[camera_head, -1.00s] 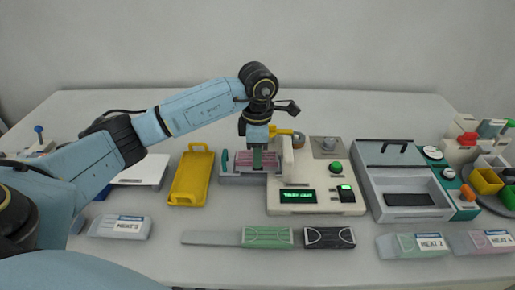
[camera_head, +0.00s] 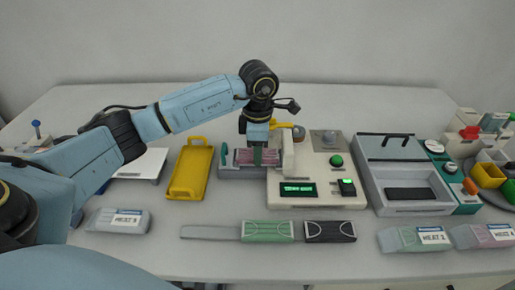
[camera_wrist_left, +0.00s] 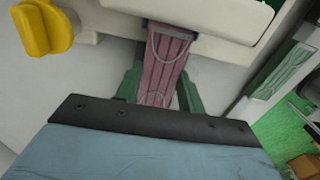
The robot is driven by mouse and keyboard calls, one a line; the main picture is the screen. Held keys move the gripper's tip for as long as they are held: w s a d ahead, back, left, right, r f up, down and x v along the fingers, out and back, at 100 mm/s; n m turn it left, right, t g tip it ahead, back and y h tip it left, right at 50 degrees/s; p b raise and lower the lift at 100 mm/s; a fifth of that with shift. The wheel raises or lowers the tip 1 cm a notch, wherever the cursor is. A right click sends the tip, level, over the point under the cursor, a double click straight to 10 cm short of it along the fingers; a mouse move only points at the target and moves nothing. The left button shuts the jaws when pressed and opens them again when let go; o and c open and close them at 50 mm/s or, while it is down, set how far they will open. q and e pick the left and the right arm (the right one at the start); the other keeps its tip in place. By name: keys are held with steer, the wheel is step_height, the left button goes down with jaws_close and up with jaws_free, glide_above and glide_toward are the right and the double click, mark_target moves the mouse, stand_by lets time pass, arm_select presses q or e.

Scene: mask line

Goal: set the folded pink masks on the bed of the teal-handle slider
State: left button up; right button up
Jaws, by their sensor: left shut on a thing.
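My left gripper (camera_head: 257,158) points down over the slider bed beside the cream machine and is shut on a folded pink mask (camera_head: 242,157). In the left wrist view the pleated pink mask (camera_wrist_left: 166,62) sits between the green fingers, its far end close against the cream machine's edge. The teal handle (camera_head: 224,157) stands at the left end of the slider. The gripper hides part of the bed, and I cannot tell whether the mask touches it. My right gripper is not in view.
The cream machine (camera_head: 290,200) with a lit green display stands right of the slider, a yellow tray (camera_head: 190,173) left. A green mask (camera_head: 268,231) and a black mask (camera_head: 330,231) lie in front. A grey lidded box (camera_head: 376,198) stands further right.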

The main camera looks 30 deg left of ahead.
arm_select(q)
steer(key=shift+f, duration=0.15)
stand_by(0.5)
steer(key=o, duration=1)
steer(key=shift+r+p, duration=0.35)
steer(key=shift+r, duration=0.25)
steer(key=shift+r+p, duration=0.3)
steer(key=shift+r, duration=0.15)
